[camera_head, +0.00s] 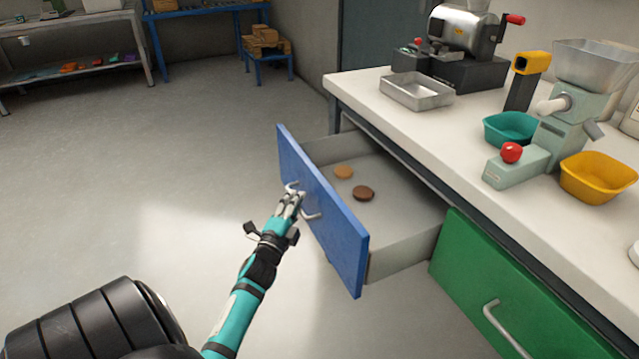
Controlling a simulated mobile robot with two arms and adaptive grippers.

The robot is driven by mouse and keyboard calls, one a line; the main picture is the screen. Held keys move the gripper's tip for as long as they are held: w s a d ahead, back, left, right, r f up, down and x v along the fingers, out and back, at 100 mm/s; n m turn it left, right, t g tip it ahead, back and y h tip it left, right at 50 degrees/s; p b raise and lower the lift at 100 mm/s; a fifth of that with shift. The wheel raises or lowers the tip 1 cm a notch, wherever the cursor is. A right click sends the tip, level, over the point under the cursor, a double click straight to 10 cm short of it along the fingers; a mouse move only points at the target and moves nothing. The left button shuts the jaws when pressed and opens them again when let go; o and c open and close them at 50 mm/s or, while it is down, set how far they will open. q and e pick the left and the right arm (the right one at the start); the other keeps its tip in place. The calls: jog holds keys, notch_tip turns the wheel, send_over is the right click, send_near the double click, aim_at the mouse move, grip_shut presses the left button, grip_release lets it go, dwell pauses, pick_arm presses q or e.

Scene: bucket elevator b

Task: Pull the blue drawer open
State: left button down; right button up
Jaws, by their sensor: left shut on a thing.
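The blue drawer (325,215) stands well out from the counter, with its grey inside in view. A pale bar handle (311,216) is on the blue front. My left gripper (291,200) is at this handle, with its fingers shut on it. The fingers cover the middle of the handle, and its two ends show on either side. My right gripper is not in view.
A closed green drawer (505,290) is to the right. The white counter (440,130) above holds a metal tray (416,91), a teal bowl (511,129), a yellow bowl (598,177) and machines. The floor (190,170) left of the blue drawer is clear.

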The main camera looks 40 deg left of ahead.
pick_arm(q)
jog(key=s+a+p, duration=0.2)
jog(key=s+a, duration=0.2)
jog(key=s, duration=0.7)
jog(key=shift+s+a+f, duration=0.2)
jog(key=shift+a+f, duration=0.05)
jog(key=shift+f, duration=0.05)
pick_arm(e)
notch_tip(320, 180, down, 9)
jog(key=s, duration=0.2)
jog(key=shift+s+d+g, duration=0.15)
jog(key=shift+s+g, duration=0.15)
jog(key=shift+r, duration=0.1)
pick_arm(q)
jog(key=c, duration=1.4)
grip_release()
jog(key=shift+r, duration=0.15)
jog(key=v, duration=1.2)
jog(key=shift+w, duration=0.1)
